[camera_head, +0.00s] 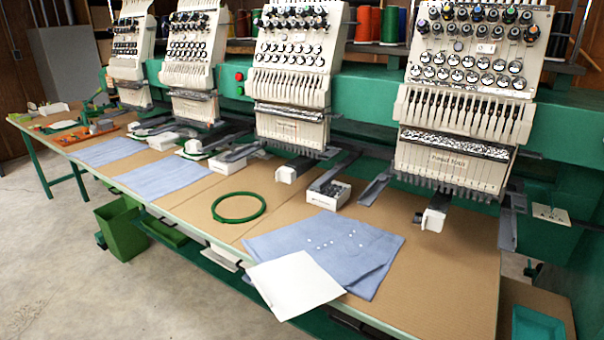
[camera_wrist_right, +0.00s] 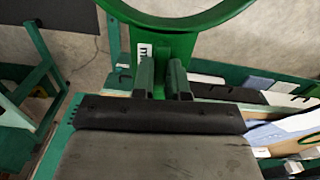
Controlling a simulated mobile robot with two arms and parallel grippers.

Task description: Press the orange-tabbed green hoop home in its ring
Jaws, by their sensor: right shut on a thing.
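In the right wrist view my right gripper (camera_wrist_right: 163,80) is shut on the green stem of a hoop. The hoop's green ring (camera_wrist_right: 180,22) reaches past the top edge, so only its near arc shows. A white label with dark marks sits on the stem beside a finger. I see no orange tab on it; the fingers cover part of the stem. In the head view a green ring (camera_head: 240,221) lies flat and empty on the brown tabletop, left of a blue cloth. Neither gripper shows in the head view.
Blue cloths (camera_head: 345,248) and a white sheet (camera_head: 294,285) lie on the long table (camera_head: 455,275). Embroidery machine heads (camera_head: 460,110) overhang its back edge. A green bin (camera_head: 121,228) stands by its front. Orange trays (camera_head: 86,133) sit at the far end. The front floor is clear.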

